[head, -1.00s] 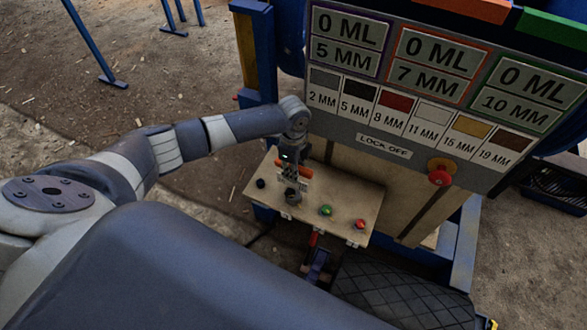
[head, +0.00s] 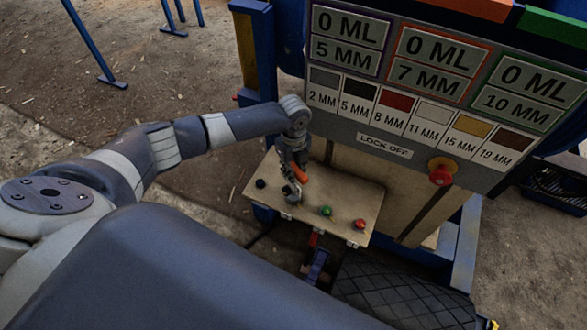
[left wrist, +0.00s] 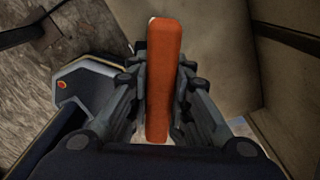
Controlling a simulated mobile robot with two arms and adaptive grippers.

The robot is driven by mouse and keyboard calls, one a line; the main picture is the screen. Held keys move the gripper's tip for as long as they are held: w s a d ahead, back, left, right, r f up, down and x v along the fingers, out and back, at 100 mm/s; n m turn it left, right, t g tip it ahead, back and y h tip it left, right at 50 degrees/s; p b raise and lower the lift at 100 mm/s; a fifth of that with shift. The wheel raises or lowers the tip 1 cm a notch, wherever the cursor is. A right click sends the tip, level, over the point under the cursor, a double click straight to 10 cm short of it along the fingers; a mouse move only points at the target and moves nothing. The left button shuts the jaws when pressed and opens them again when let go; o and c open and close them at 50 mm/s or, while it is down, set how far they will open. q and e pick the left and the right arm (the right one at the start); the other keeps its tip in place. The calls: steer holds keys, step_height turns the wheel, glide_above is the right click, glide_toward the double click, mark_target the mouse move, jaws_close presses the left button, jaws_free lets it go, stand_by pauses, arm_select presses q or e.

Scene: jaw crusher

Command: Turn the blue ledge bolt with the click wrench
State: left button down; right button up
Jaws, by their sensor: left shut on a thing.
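An orange handle (head: 299,172), which I take to be the click wrench, is held in my left gripper (head: 290,172) above the tan ledge (head: 337,192). In the left wrist view, the gripper's fingers (left wrist: 163,95) are shut on both sides of the orange handle (left wrist: 163,75). The rest of the wrench is hidden or too small to make out. A small dark knob (head: 260,183) sits at the ledge's left end, and a grey part (head: 293,198) shows just below the gripper. I cannot tell which of these is the blue bolt. My right gripper is out of view.
A green button (head: 326,210) and a red button (head: 359,224) are on the ledge to the right. The panel (head: 340,129) with size labels rises behind it, with a red lock-off knob (head: 440,174). A dark ribbed surface (head: 395,295) lies below right. Open dirt lies left.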

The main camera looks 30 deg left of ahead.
arm_select(q)
steer(key=shift+m+p, duration=0.3)
steer(key=shift+m, duration=0.2)
stand_by(0.5)
steer(key=shift+m, duration=0.7)
stand_by(0.7)
steer(key=shift+n+p, duration=0.3)
steer(key=shift+p, duration=0.15)
steer(key=shift+r, duration=0.3)
steer(key=shift+r+p, duration=0.75)
steer(key=shift+p, duration=0.25)
steer(key=shift+r, duration=0.15)
